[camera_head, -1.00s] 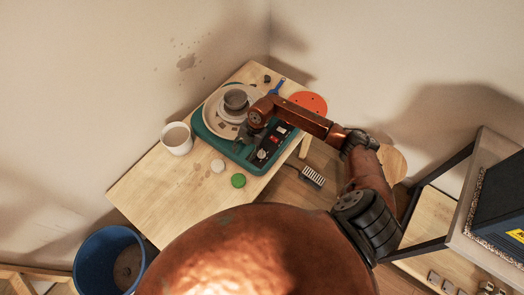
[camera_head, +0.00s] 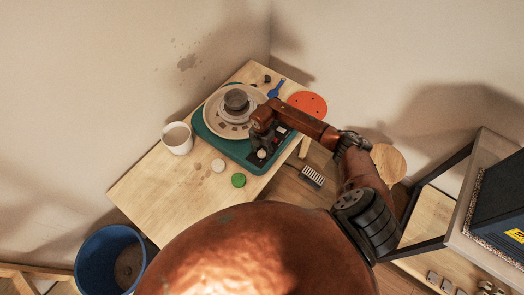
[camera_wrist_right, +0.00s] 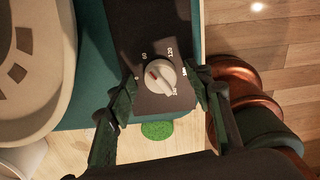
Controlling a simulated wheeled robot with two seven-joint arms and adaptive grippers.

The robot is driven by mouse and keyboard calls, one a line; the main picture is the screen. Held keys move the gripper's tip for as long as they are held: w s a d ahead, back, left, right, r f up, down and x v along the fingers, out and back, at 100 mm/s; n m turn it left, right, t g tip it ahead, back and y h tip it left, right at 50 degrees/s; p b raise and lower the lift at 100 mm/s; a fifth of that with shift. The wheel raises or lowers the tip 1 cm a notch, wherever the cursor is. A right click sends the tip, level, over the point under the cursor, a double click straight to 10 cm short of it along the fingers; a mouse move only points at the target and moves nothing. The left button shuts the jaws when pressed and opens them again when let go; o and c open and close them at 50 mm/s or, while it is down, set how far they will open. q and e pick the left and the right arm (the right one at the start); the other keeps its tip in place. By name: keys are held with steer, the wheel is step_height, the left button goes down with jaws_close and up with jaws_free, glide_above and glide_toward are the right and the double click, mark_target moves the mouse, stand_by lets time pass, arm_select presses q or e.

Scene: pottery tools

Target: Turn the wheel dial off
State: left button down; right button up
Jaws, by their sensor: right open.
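The pottery wheel has a teal base (camera_head: 230,150) and a round grey wheel head (camera_head: 215,122) bearing a dark clay piece (camera_head: 236,100). The white dial (camera_wrist_right: 161,76) sits on its dark control panel (camera_wrist_right: 150,25); it also shows in the head view (camera_head: 261,154). A red mark on the dial points left, toward the low numbers. My right gripper (camera_wrist_right: 166,84) is open above the panel, one finger on each side of the dial. Contact cannot be told. In the head view my right gripper (camera_head: 262,142) is partly hidden by its wrist. My left gripper is out of view.
An orange disc (camera_head: 308,103) lies beyond my right arm. A blue bucket (camera_head: 108,262) stands below. The table's left front is clear.

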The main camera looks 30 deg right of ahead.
steer(key=shift+c, duration=0.2)
steer(key=c, duration=1.1)
steer(key=shift+n, duration=0.3)
steer(key=n+b, duration=0.3)
steer(key=n, duration=0.3)
steer(key=shift+f+b, duration=0.1)
steer(key=shift+b, duration=0.25)
steer(key=n+b, duration=0.2)
steer(key=n, duration=0.3)
steer(key=shift+n+b, duration=0.3)
steer(key=shift+b, duration=0.05)
steer(key=o, duration=1.1)
